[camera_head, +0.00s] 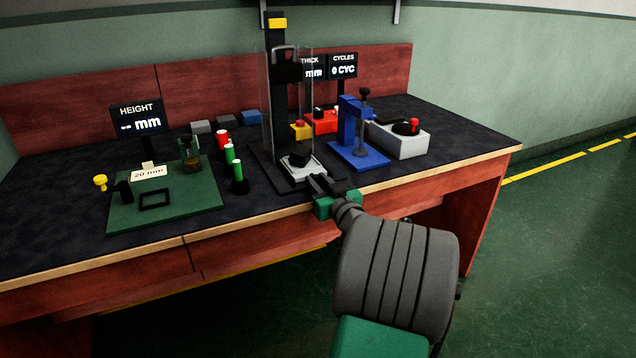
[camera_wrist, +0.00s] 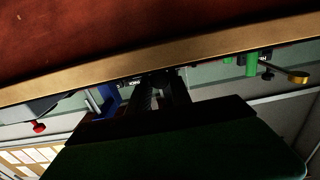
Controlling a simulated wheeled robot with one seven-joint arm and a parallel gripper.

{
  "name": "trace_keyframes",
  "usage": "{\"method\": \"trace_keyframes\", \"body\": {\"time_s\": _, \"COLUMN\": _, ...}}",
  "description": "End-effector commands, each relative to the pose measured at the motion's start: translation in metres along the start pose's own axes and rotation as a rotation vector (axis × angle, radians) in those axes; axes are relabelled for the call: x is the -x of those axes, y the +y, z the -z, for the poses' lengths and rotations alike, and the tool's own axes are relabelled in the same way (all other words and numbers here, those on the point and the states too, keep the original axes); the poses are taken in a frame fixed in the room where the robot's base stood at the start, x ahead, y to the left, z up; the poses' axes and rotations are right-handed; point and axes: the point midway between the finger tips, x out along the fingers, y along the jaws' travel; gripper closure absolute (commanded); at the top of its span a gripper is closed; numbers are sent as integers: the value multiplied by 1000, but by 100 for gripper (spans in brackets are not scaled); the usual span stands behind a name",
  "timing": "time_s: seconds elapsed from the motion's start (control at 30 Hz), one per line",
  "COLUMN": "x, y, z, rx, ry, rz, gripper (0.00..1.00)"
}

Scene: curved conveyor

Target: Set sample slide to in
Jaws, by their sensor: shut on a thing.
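The sample slide appears to be the light grey plate (camera_head: 306,172) with a dark block on top, at the foot of the tall black press (camera_head: 280,100) behind a clear guard. My gripper (camera_head: 322,182) is at the front end of this slide, near the table's front edge. Its fingers are shut on the slide's front part, which they largely hide. In the wrist view the dark fingers (camera_wrist: 160,92) point at the press, and what lies between them is too dark to make out.
A blue clamp fixture (camera_head: 357,140) and a grey box with a red knob (camera_head: 400,138) stand right of the press. Green and red cylinders (camera_head: 239,178) and a green height gauge plate (camera_head: 190,205) are at left. The wooden table edge (camera_wrist: 150,62) runs close to my gripper.

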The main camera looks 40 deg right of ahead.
Motion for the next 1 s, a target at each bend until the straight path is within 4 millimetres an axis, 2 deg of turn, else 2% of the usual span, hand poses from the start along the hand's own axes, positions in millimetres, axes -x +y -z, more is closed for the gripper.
{"method": "trace_keyframes", "body": {"time_s": 0.17, "x": -5, "y": 0, "z": -1, "rx": 1, "ry": 0, "rz": 2, "gripper": 100}}
{"method": "trace_keyframes", "body": {"time_s": 0.5, "x": -67, "y": 0, "z": -2, "rx": 2, "ry": 0, "rz": 2, "gripper": 100}}
{"method": "trace_keyframes", "body": {"time_s": 0.6, "x": -73, "y": 0, "z": 0, "rx": 0, "ry": 1, "rz": 1, "gripper": 100}}
{"method": "trace_keyframes", "body": {"time_s": 0.83, "x": -73, "y": 0, "z": 0, "rx": -1, "ry": 0, "rz": 0, "gripper": 100}}
{"method": "trace_keyframes", "body": {"time_s": 0.87, "x": -73, "y": 0, "z": 0, "rx": -1, "ry": 0, "rz": 0, "gripper": 74}}
{"method": "trace_keyframes", "body": {"time_s": 1.0, "x": -73, "y": 0, "z": 0, "rx": 0, "ry": 0, "rz": 0, "gripper": 63}}
